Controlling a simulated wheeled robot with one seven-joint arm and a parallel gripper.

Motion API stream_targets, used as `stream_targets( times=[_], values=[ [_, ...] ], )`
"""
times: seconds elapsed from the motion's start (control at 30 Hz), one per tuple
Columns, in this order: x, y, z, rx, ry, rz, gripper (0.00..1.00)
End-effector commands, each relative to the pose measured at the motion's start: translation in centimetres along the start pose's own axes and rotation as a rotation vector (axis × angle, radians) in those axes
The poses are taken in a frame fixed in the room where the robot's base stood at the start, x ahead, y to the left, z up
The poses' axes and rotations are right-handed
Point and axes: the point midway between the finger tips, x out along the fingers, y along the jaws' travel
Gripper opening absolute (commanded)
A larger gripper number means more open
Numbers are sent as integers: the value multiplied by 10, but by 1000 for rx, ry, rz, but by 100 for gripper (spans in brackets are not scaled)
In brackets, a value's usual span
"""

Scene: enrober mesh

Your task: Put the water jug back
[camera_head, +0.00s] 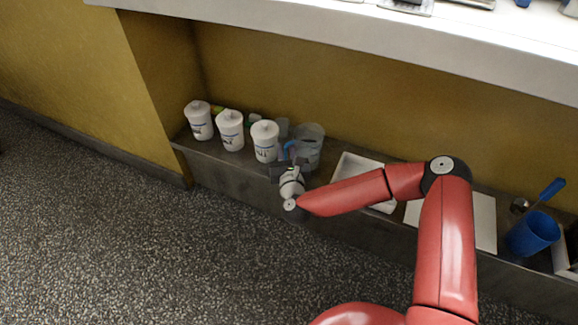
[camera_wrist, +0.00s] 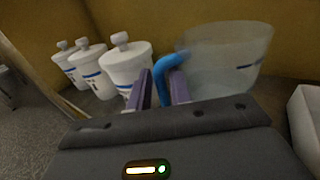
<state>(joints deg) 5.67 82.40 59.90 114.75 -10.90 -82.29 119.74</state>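The water jug (camera_head: 311,136) is a clear, see-through vessel with a blue handle, at the back of the low shelf, right of the white tubs. It also shows in the wrist view (camera_wrist: 225,62), roughly upright, with its handle (camera_wrist: 164,72) on the left side. My gripper (camera_head: 289,162) is in front of the jug at the handle. In the wrist view its two purple fingers (camera_wrist: 162,90) stand close together on either side of the handle, which fills the gap. I cannot see the jug's base, so I cannot tell whether it touches the shelf.
Three white lidded tubs (camera_head: 230,131) stand left of the jug. A white tray (camera_head: 352,169) and a white board (camera_head: 478,224) lie to the right. A blue cup (camera_head: 533,233) stands farther right. A white counter (camera_head: 330,32) overhangs the shelf; the floor in front is clear.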

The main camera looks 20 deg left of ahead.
Motion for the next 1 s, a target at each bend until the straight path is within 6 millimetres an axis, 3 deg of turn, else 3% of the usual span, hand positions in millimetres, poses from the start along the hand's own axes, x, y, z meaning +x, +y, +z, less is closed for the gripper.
stream_targets(
  times=[0.2,0.4,0.6,0.83,1.0],
  values=[
    [-50,0,-1,3,3,1,20],
    [-82,0,-1,3,3,1,20],
    [-94,0,0,0,0,0,20],
    [-95,0,0,-6,0,3,20],
    [-91,7,6,-188,5,103,20]
  ],
)
